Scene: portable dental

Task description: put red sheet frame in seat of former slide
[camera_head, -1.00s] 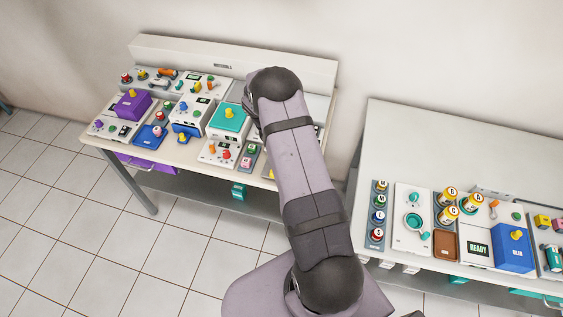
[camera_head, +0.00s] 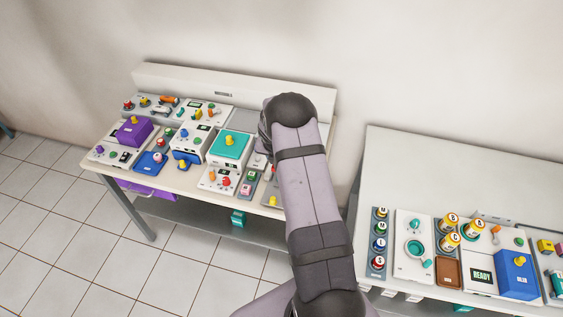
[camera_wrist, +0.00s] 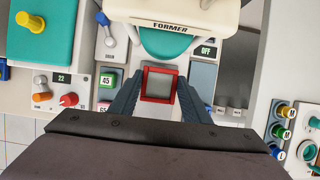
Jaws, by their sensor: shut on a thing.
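The red sheet frame (camera_wrist: 158,98), a square red rim around a grey middle, shows in the wrist view. My gripper (camera_wrist: 160,79) has a dark finger on each side of it and is shut on it. The former (camera_wrist: 205,17), a cream-coloured unit labelled FORMER, stands just beyond the frame, with a teal rounded part (camera_wrist: 167,43) under its front. The frame appears below this front in the picture; I cannot tell its height or whether it touches anything. The slide's seat is not clearly visible. In the head view my arm hides the gripper, frame and former.
In the wrist view, a teal block with a yellow knob (camera_wrist: 30,22) and a panel with a red knob (camera_wrist: 68,100) lie left. An OFF display (camera_wrist: 206,50) is close right. In the head view, a second bench (camera_head: 440,180) stands right.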

